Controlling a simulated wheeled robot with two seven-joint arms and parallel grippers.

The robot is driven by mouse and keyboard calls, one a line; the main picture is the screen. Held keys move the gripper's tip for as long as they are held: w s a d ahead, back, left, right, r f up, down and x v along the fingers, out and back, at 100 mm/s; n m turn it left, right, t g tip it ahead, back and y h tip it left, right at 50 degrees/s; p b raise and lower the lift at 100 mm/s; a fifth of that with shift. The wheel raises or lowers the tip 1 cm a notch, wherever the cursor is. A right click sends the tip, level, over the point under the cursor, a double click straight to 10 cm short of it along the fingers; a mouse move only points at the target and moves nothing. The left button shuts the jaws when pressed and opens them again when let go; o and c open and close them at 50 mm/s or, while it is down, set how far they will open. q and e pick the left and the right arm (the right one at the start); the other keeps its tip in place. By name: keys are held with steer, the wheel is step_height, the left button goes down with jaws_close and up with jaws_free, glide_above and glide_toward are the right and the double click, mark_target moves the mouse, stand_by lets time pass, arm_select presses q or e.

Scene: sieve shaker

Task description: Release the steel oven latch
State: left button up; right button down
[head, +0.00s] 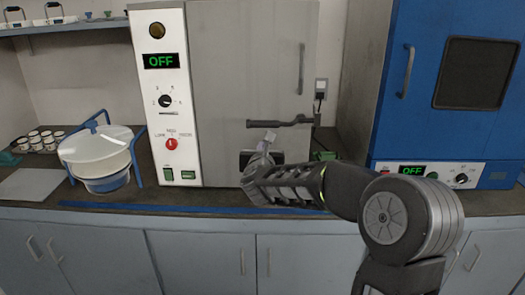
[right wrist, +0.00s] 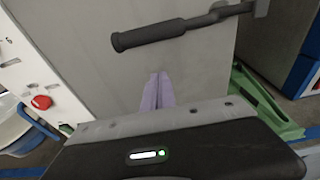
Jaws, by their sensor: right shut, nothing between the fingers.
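The steel oven (head: 232,80) stands on the bench with its grey door closed and its display reading OFF. Its latch (head: 282,122) is a dark bar handle lying level across the lower right of the door. In the right wrist view the latch (right wrist: 180,28) crosses the top, with its grip end toward the left. My right gripper (head: 270,137) is just below the latch's left end in the head view, apart from it. In the right wrist view its fingers (right wrist: 158,90) are together and empty in front of the door. My left gripper is not in view.
A blue oven (head: 386,90) stands to the right, also reading OFF. A white-lidded pot in a blue stand (head: 95,150) is on the left. A green object (right wrist: 262,100) lies beside the steel oven's lower right. A blue strip (head: 190,209) runs along the bench front.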

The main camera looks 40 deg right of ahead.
steer(key=r+p, duration=0.1)
steer(key=w+r, duration=0.1)
steer(key=d+r+p, duration=0.1)
steer(key=shift+w+r+p, duration=0.25)
steer(key=shift+p, duration=0.05)
steer(key=shift+r, duration=0.1)
steer(key=s+d+r+m+t+y+b, duration=0.1)
steer(key=s+d+r+m+t+b, duration=0.1)
steer(key=r+m+b, duration=0.8)
steer(key=shift+s+d+r+m+y, duration=0.3)
steer(key=shift+d+r+m, duration=0.1)
steer(key=shift+d+r, duration=0.25)
stand_by(0.4)
steer(key=shift+d, duration=0.1)
steer(key=shift+f, duration=0.15)
